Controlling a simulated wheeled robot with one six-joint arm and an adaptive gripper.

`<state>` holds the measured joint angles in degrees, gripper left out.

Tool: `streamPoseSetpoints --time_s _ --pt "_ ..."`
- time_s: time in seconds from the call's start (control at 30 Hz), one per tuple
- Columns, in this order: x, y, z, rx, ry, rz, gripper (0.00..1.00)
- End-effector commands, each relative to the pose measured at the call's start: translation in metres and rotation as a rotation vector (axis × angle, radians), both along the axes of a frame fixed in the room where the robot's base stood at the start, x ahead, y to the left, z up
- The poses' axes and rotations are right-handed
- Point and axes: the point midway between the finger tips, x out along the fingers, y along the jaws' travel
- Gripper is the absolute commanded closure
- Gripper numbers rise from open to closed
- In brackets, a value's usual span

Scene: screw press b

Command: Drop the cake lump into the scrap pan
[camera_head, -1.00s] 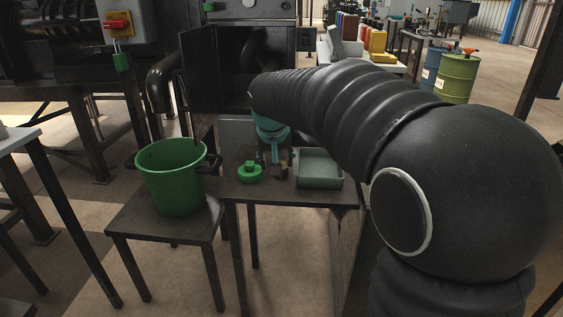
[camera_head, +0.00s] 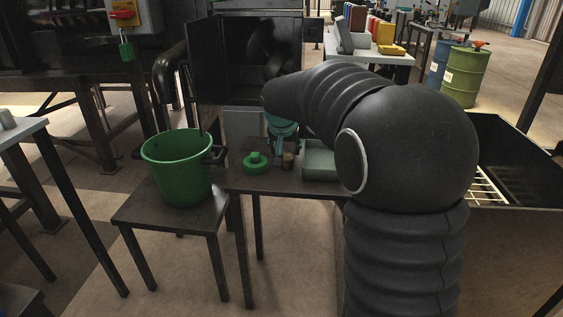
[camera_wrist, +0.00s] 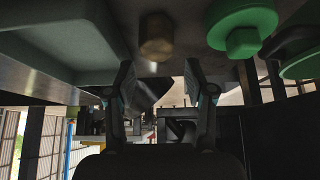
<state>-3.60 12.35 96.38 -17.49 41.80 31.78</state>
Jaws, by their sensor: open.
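The cake lump (camera_head: 288,161) is a small brown, faceted block on the dark table, between a green knobbed piece and the scrap pan. It shows clear of the fingers in the wrist view (camera_wrist: 156,38). The scrap pan (camera_head: 319,163) is a shallow grey-green tray right of the lump, partly hidden by my arm. In the wrist view the pan (camera_wrist: 62,50) fills the upper left. My gripper (camera_wrist: 158,82) is open, with nothing between its fingers. In the head view the teal gripper (camera_head: 282,135) is just behind and above the lump; its fingertips are hard to make out.
The green knobbed piece (camera_head: 256,162) sits close left of the lump. A green bucket (camera_head: 178,170) stands on a lower stand at left. A dark open machine housing (camera_head: 245,60) rises behind the table. A dark open bin (camera_head: 515,170) stands at right.

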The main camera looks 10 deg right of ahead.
Motion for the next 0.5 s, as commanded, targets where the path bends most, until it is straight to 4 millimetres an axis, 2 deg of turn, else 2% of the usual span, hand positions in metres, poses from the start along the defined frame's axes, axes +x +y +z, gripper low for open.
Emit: streamPoseSetpoints --time_s 0.3,0.5 --pt "0.016 -0.007 -0.035 0.0 0.001 0.002 0.46" --pt "0.022 -0.009 -0.045 0.001 0.0 0.003 0.46"
